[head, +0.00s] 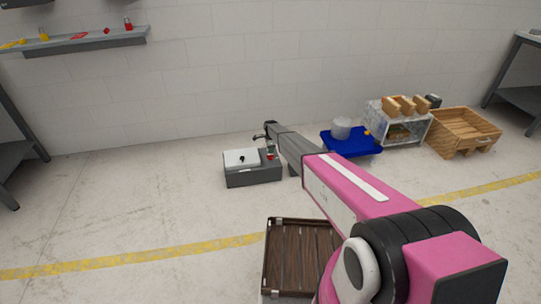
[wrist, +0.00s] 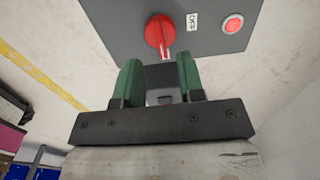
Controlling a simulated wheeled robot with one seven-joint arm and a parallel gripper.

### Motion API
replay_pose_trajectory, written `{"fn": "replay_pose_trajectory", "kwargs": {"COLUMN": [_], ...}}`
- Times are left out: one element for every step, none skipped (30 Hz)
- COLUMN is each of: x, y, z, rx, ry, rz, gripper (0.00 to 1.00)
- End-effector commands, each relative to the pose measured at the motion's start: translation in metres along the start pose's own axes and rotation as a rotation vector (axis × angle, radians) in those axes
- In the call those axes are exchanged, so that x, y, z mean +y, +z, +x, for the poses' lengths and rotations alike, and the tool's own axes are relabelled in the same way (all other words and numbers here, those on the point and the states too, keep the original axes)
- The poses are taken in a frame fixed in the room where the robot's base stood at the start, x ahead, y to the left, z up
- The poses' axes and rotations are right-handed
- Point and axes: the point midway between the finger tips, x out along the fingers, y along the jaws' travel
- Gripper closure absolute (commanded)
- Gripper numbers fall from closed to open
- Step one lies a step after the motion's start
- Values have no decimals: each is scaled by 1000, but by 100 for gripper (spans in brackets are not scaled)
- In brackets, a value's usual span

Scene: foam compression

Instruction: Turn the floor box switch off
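The floor box (head: 253,176) is a low grey box with a white panel and a small black part on top, on the floor by the wall. The wrist view shows its grey face (wrist: 110,22) with a red rotary switch (wrist: 158,32), a sideways OFF label (wrist: 192,22) right of it, and a round red button (wrist: 233,23). The switch's pale mark points down towards my gripper, not at the label. My gripper (wrist: 160,72) is open and empty, its green fingers just short of the switch. In the head view my gripper (head: 265,136) is at the box's right end.
A blue tray (head: 352,148) with a grey pot (head: 341,128) stands right of the box. Beyond it are a small shelf (head: 414,133) and a wooden crate (head: 465,130). A dark slatted crate (head: 297,255) is in front. Floor left of the box is clear.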

Motion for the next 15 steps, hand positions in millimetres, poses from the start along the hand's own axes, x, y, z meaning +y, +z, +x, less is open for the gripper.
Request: {"fn": "replay_pose_trajectory", "kwargs": {"x": [-2,-2,-2,-2,-2,-1,-1,-1,-1,-1,-1,-1,-1,0,0], "y": [0,0,0,0,0,0,0,0,0,0,0,0,0,0,0], "z": [11,16,23,28,32,37,40,42,44,45,46,47,47,47,47], "rx": [0,0,0,0,0,0,0,0,0,0,0,0,0,0,0], "ry": [1,0,0,0,0,0,0,0,0,-1,-1,-1,-1,-1,-1], "rz": [0,0,0,0,0,0,0,-1,-1,-1,-1,-1,-1,-1,-1], "gripper": [64,64,64,64,64,64,64,64,64,64,64,64,64,64,64]}}
